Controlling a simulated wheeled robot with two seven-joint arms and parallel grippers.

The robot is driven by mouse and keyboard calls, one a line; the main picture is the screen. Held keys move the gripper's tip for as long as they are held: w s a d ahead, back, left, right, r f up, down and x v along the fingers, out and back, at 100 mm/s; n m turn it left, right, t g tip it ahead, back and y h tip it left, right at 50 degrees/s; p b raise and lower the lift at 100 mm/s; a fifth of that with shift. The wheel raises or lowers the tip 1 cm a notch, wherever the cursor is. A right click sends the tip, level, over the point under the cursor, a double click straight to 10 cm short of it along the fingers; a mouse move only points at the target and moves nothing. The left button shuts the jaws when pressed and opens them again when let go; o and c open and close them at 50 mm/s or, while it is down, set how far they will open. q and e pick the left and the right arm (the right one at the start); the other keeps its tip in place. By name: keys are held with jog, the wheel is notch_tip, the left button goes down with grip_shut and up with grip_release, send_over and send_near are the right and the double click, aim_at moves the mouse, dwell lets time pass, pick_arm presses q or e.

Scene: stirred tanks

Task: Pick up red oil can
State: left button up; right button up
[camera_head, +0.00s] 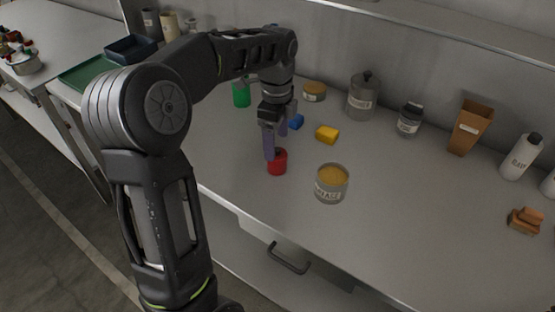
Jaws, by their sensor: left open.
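The red oil can (278,164) stands on the grey workbench (400,232), near its front edge. My left gripper (275,144) points down from above, with its fingers just behind and over the can's left side. The gripper is open, and one fingertip overlaps the top of the can in the picture. I cannot tell whether it touches the can. My right gripper is not in view.
A tin with yellow contents (331,184) stands close to the right of the red can. A yellow block (327,134) and a blue item (297,122) lie behind. A green can (241,94), glass jar (363,97) and brown container (471,128) stand farther back.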

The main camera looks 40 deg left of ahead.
aim_at(277, 149)
pick_arm(q)
jog(key=shift+f, duration=0.4)
jog(key=shift+f, duration=0.1)
notch_tip(277, 149, down, 5)
jog(key=shift+d+p, duration=0.1)
jog(key=shift+p, duration=0.45)
jog(key=shift+c, duration=0.5)
jog(key=c, duration=1.4)
jog(key=shift+c, duration=0.2)
notch_tip(277, 149, up, 10)
jog(key=shift+r+b, duration=0.1)
jog(key=shift+b, duration=0.35)
